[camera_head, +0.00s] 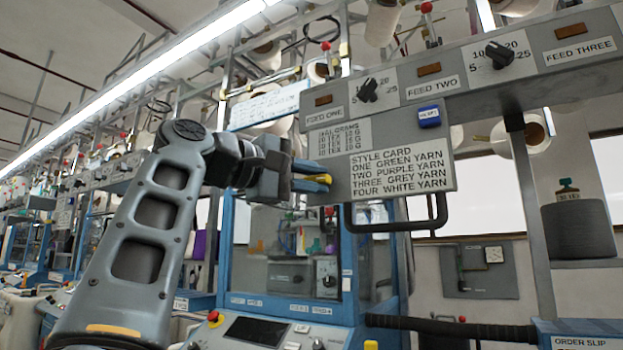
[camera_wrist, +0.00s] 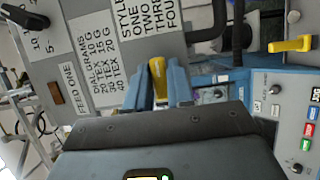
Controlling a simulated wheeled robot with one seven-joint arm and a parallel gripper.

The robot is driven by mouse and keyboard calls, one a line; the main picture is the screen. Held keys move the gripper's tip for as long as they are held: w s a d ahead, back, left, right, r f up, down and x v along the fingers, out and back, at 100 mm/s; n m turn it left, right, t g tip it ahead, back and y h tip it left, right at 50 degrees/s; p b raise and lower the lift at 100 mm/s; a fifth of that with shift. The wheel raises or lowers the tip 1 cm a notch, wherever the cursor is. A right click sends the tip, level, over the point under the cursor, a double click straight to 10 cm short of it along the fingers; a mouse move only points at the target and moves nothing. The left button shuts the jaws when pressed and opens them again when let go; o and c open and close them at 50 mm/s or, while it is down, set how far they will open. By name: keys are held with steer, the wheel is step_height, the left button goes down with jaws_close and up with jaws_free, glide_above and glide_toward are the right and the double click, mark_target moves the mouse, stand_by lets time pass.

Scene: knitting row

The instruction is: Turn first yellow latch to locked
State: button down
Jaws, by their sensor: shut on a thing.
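A yellow latch (camera_head: 318,180) is at the lower left edge of the grey panel, beside the style card (camera_head: 403,170). My gripper (camera_head: 313,178) reaches it from the left and its fingers are closed around it. In the wrist view the yellow latch (camera_wrist: 157,68) stands between the two blue fingers of my gripper (camera_wrist: 158,88). Its base is hidden by the fingers. I cannot tell from these views whether it is in the locked position. A second yellow latch-like handle (camera_wrist: 290,45) is on the blue machine at the right of the wrist view, apart from my gripper.
The grey panel (camera_head: 480,85) carries black dials, including one by the FEED ONE label (camera_head: 368,90). A black handle (camera_head: 400,226) hangs below the panel. The blue machine cabinet (camera_head: 350,270) stands beneath.

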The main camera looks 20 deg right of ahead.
stand_by(0.4)
steer(key=c, duration=1.1)
jaws_free()
steer(key=shift+o, duration=0.2)
steer(key=shift+a, duration=0.1)
steer(key=p+v, duration=0.1)
steer(key=v, duration=0.6)
steer(key=shift+a, duration=0.3)
steer(key=shift+s, duration=0.1)
